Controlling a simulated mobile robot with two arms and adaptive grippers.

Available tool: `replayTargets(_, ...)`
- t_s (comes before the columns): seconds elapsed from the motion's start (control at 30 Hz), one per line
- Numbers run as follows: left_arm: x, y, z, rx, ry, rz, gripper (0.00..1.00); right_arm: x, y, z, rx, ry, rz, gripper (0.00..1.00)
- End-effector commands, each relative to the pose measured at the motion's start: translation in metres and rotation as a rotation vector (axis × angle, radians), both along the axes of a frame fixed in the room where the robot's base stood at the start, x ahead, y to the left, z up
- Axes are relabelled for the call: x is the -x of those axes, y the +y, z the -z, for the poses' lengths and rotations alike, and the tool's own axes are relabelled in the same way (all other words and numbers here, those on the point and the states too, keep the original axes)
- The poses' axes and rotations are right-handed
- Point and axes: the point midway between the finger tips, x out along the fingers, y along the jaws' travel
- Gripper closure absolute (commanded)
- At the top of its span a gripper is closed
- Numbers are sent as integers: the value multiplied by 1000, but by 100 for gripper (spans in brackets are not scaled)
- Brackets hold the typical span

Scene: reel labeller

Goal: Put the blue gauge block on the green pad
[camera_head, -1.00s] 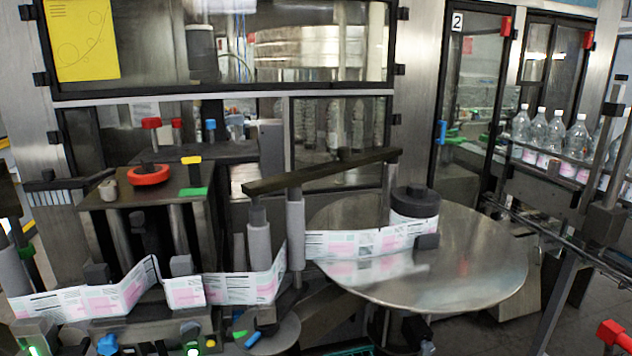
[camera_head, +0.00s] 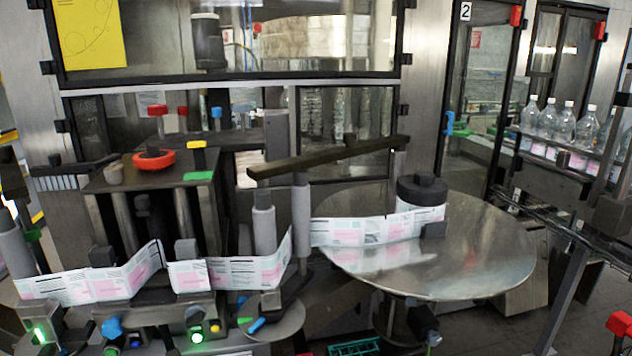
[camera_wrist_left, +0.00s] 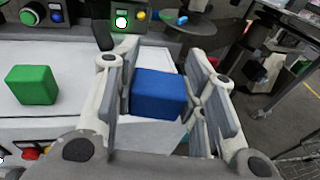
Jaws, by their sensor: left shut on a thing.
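The blue gauge block (camera_wrist_left: 158,94) is a dark blue box in the left wrist view. It sits between the two fingers of my left gripper (camera_wrist_left: 165,108), which is shut on it. The block is over or at the edge of a white surface; I cannot tell whether it touches it. In the head view a flat green patch (camera_head: 199,176) lies on top of the dark machine housing; it may be the green pad. Neither gripper shows in the head view, and my right gripper is in no view.
A green block (camera_wrist_left: 32,85) stands on the white surface (camera_wrist_left: 60,55), left of my left gripper. In the head view, a red ring (camera_head: 154,159) and a yellow-topped piece (camera_head: 197,146) stand near the green patch. A label strip (camera_head: 97,278) runs along the front, and a round metal table (camera_head: 470,255) is at right.

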Motion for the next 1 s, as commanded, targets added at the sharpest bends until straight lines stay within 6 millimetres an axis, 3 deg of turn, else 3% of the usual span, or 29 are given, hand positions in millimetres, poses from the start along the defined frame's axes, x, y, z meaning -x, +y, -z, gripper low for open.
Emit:
replayTargets(0.33,1,0,-5,3,1,-12,89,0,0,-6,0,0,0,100)
replayTargets(0.7,22,-1,-48,8,7,-168,89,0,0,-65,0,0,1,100)
replayTargets(1.0,28,-1,-61,0,2,-235,89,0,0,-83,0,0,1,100)
